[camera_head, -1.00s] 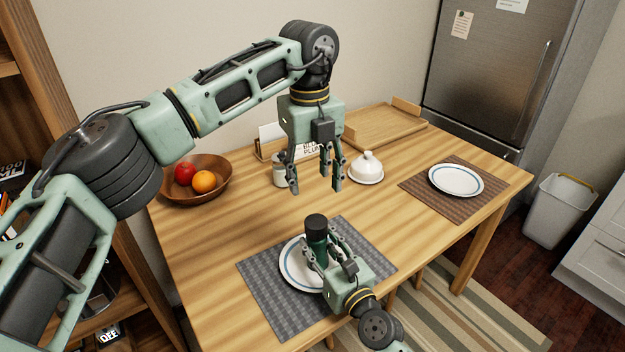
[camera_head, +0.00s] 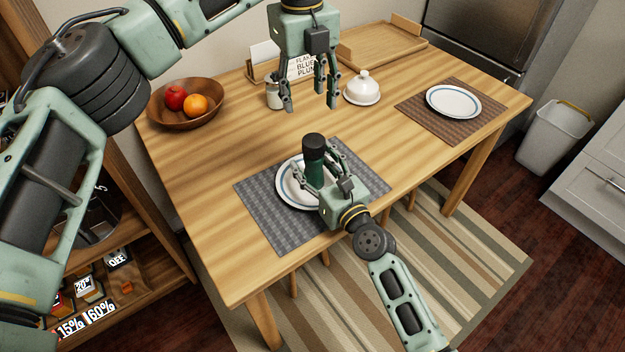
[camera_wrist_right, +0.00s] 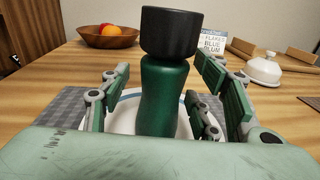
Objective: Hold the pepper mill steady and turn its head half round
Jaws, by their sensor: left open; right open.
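The pepper mill has a black head (camera_head: 314,142) and a green body (camera_head: 314,168). It stands upright at the near plate (camera_head: 285,184) on the grey placemat (camera_head: 270,215). My right gripper (camera_head: 322,182) is open low around the mill's body, coming from the near side. In the right wrist view the green body (camera_wrist_right: 163,100) stands between the spread fingers, with gaps visible on both sides. The mill's foot is hidden there. My left gripper (camera_head: 310,105) is open and empty, pointing down, and shows above and behind the mill's head in the head view.
A wooden bowl (camera_head: 160,112) with fruit stands at the back left. A small jar (camera_head: 273,95), a card holder (camera_head: 262,72), a white domed dish (camera_head: 362,90) and a wooden tray (camera_head: 380,45) are at the back. Another plate (camera_head: 453,102) lies at right.

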